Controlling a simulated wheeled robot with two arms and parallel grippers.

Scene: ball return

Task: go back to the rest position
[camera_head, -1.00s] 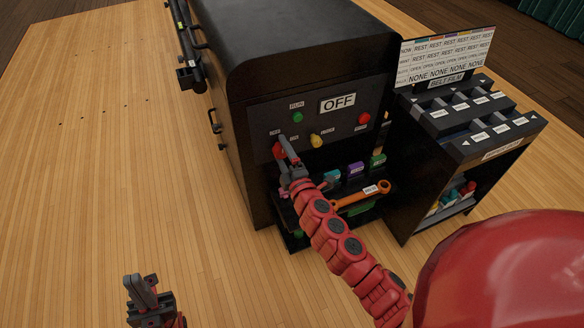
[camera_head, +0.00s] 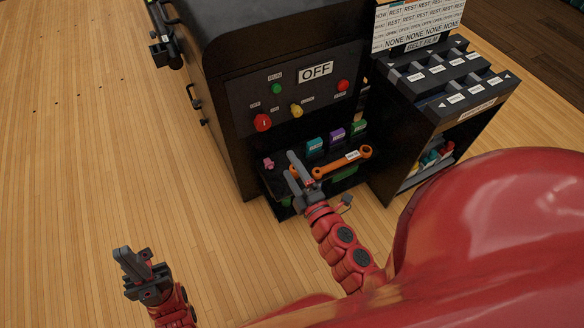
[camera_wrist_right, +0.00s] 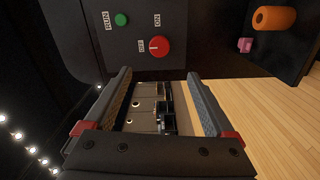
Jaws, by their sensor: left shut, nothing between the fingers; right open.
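My right gripper (camera_head: 291,165) is open and empty in front of the black machine (camera_head: 225,85), over the small tool shelf. It is below and apart from the red knob (camera_head: 262,122) on the control panel. In the right wrist view my right gripper (camera_wrist_right: 160,92) shows its two fingers apart with nothing between them, and the red knob (camera_wrist_right: 159,46) beyond them, by labels OFF and ON. My left gripper (camera_head: 124,252) is shut and empty at lower left, over bare wooden floor.
The machine shows an OFF sign (camera_head: 316,72), a green button (camera_head: 277,88) and a yellow knob (camera_head: 296,110). An orange wrench (camera_head: 342,162) lies on the shelf near my right gripper. A black cabinet (camera_head: 440,120) stands at right. The floor (camera_head: 90,150) at left is clear.

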